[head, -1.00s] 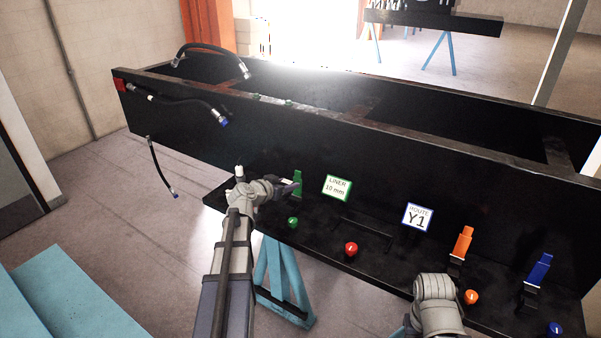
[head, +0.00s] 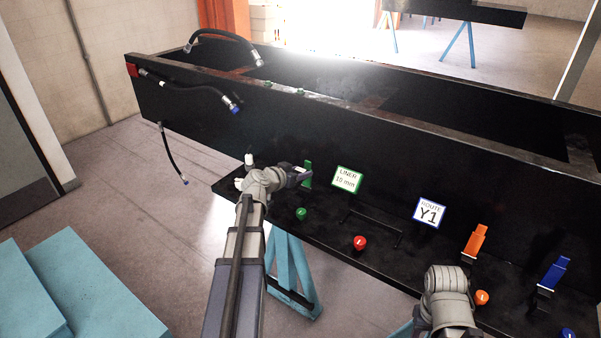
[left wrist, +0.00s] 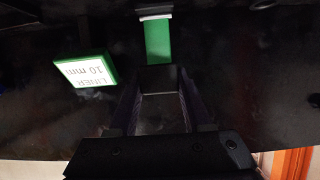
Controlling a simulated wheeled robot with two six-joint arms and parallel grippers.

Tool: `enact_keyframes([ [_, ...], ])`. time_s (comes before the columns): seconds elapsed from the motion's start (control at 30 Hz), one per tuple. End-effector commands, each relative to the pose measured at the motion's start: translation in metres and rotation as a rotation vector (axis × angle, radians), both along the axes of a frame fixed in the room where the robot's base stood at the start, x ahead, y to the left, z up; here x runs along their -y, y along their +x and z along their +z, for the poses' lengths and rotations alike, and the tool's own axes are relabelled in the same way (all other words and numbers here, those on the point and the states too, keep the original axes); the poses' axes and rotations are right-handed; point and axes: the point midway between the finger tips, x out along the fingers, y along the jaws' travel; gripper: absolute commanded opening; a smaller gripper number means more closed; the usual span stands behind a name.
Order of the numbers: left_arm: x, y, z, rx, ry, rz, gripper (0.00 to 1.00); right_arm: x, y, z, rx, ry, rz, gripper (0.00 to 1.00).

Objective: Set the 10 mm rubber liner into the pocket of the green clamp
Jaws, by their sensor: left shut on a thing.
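The green clamp (head: 308,170) stands upright on the shelf of the black frame, behind my left gripper in the head view. Its green strip also shows in the left wrist view (left wrist: 158,42). My left gripper (head: 300,174) is right at the clamp. In the left wrist view its fingers (left wrist: 158,92) are shut on a small dark block (left wrist: 160,78), which looks like the rubber liner. The block overlaps the clamp's near end. I cannot tell whether it sits in the pocket, which is hidden in shadow. My right gripper is out of view.
A green-edged "LINER 10 mm" sign (head: 347,179) stands beside the clamp. Green (head: 300,213) and red (head: 360,242) knobs sit in front. Orange (head: 475,241) and blue (head: 553,272) clamps and a "ROUTE Y1" sign (head: 429,212) are to the right. Black hoses (head: 190,88) hang at the left.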

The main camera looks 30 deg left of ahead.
Motion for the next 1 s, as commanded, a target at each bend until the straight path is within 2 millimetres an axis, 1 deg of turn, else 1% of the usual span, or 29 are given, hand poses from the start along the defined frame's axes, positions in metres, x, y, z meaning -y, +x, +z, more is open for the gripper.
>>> enact_keyframes([
  [0.03,0.000,0.000,-0.006,0.000,0.000,0.000,0.00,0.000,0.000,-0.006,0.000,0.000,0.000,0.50],
  [0.5,0.000,0.000,-0.047,0.000,0.000,0.000,0.00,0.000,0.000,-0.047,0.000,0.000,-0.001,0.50],
  [0.67,0.000,0.000,-0.053,0.000,0.000,0.000,0.00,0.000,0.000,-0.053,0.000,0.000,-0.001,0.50],
  [1.0,0.000,0.000,-0.053,0.000,0.000,0.000,0.00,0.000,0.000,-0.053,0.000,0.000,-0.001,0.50],
])
